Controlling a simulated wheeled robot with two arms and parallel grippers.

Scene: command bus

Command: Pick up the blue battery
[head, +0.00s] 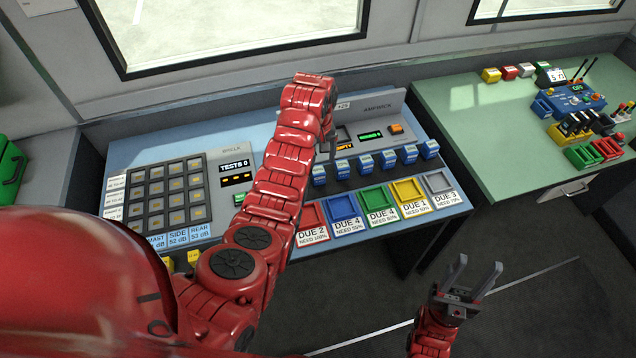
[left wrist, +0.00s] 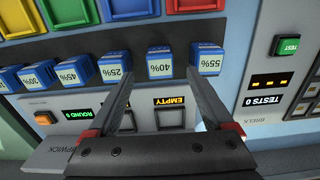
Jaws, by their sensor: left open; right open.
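Several blue batteries stand in a row on the console, such as one in the head view (head: 365,162). In the left wrist view they carry percent labels: the 25% battery (left wrist: 114,67), the 40% battery (left wrist: 160,63) and the 55% battery (left wrist: 206,60) are nearest. My left gripper (left wrist: 159,80) is open and empty, its tips pointing at the row with the 40% battery between their lines. In the head view my left arm partly hides this gripper (head: 328,143). My right gripper (head: 479,270) is open and empty, over the floor in front of the console.
Red (head: 312,215), blue (head: 343,207), green, yellow and grey trays with DUE labels line the console's front. A tester panel (head: 235,178) and a keypad stand left. A green table (head: 460,110) with other devices is at right. The floor in front is open.

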